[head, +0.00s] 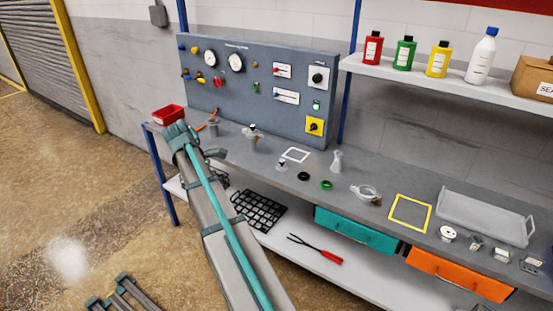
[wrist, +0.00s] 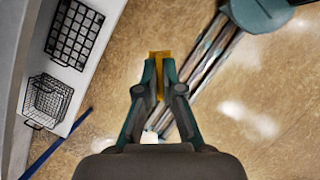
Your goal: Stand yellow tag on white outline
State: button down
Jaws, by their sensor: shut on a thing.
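In the wrist view my gripper (wrist: 160,72) is shut on the yellow tag (wrist: 160,60), which shows as a small yellow piece between the fingertips. The gripper hangs over the floor in front of the bench, with the lower shelf to the left. In the head view my arm hides the gripper and the tag, and I cannot make them out there.
A white bottle-like piece (head: 337,161), a black ring (head: 303,176) and a green ring (head: 327,184) stand near the white outline. A yellow outline (head: 410,212) lies farther right. The control panel (head: 255,85) rises behind. A red bin (head: 168,115) sits at the left end.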

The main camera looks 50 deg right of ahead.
jog(key=s+d+r+n+t+b, duration=0.1)
jog(key=s+d+r+n+b, duration=0.15)
jog(key=d, duration=0.95)
jog(key=s+d+r+n+h+b, duration=0.1)
jog(key=s+d+r+n, duration=0.15)
jog(key=d, duration=1.05)
jog(key=s+d+r+n+t+b, duration=0.15)
jog(key=s+d, duration=0.25)
jog(key=d, duration=0.8)
jog(key=w+d+f, duration=0.2)
jog(key=w, duration=0.1)
jog(key=w+d+f+p, duration=0.1)
jog(key=w+d+f, duration=0.2)
jog(key=w, duration=0.1)
jog(key=w+d+f, duration=0.2)
jog(key=w+f, duration=0.1)
jog(key=shift+w+d+p, duration=0.35)
jog(key=shift+d+p, duration=0.05)
jog(key=shift+w+d+f, duration=0.25)
jog(key=shift+w+f, duration=0.1)
jog(key=shift+f, duration=0.2)
jog(key=shift+w+d+f+p, duration=0.15)
jog(key=shift+f+p, duration=0.2)
jog(key=shift+f, duration=1.55)
jog(key=c, duration=1.3)
grip_release()
jog(key=shift+f, duration=0.1)
